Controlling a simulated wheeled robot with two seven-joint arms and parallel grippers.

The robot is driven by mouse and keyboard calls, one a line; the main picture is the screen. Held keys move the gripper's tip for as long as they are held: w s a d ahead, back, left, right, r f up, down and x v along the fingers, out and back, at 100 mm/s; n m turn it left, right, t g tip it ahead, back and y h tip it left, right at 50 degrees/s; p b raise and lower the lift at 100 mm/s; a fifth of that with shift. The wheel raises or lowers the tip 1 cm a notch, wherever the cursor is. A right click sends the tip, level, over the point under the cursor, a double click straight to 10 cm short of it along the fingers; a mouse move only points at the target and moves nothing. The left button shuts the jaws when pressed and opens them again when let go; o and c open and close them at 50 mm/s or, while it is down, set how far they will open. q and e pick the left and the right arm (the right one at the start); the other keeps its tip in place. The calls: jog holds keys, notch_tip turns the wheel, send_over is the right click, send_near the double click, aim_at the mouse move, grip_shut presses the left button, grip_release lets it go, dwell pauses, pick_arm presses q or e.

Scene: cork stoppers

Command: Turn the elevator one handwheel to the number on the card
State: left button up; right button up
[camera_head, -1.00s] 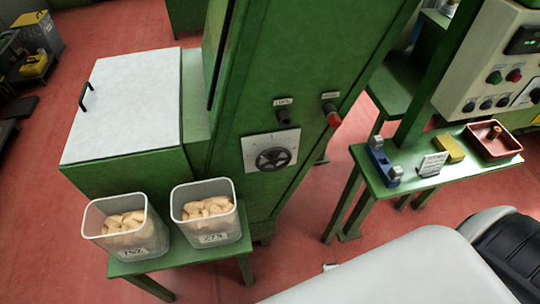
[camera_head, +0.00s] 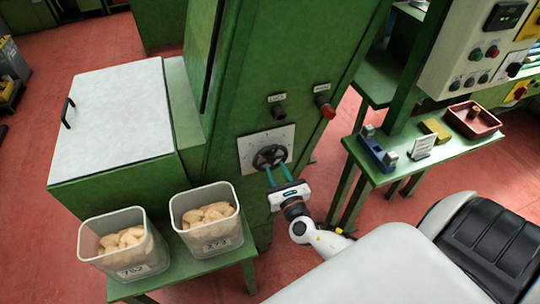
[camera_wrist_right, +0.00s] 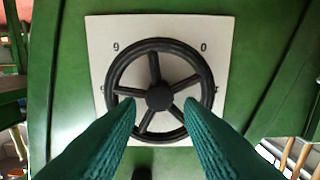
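The black spoked handwheel (camera_head: 269,157) sits on a white dial plate (camera_head: 246,155) on the green elevator column. In the right wrist view the handwheel (camera_wrist_right: 159,72) fills the middle, with "9" at upper left and "0" at upper right on the plate (camera_wrist_right: 220,35); other numbers are partly hidden. My right gripper (camera_head: 277,172) is in front of the wheel; its two green fingers (camera_wrist_right: 160,112) are apart, with tips at the wheel's lower left and lower right. I cannot tell whether they touch it. A small white card (camera_head: 421,147) stands on the right table; its writing is unreadable. My left gripper is out of view.
Two bins of corks (camera_head: 124,246) (camera_head: 206,221) stand on a green stand at lower left. A blue fixture (camera_head: 376,150), yellow block (camera_head: 435,129) and red tray (camera_head: 473,122) share the right table. A black knob (camera_head: 279,112) and red knob (camera_head: 326,109) sit above the wheel.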

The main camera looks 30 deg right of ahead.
aim_at(272, 161)
jog(key=x, duration=0.6)
jog(key=shift+c, duration=0.4)
jog(key=c, duration=0.6)
jog(key=shift+f, duration=0.1)
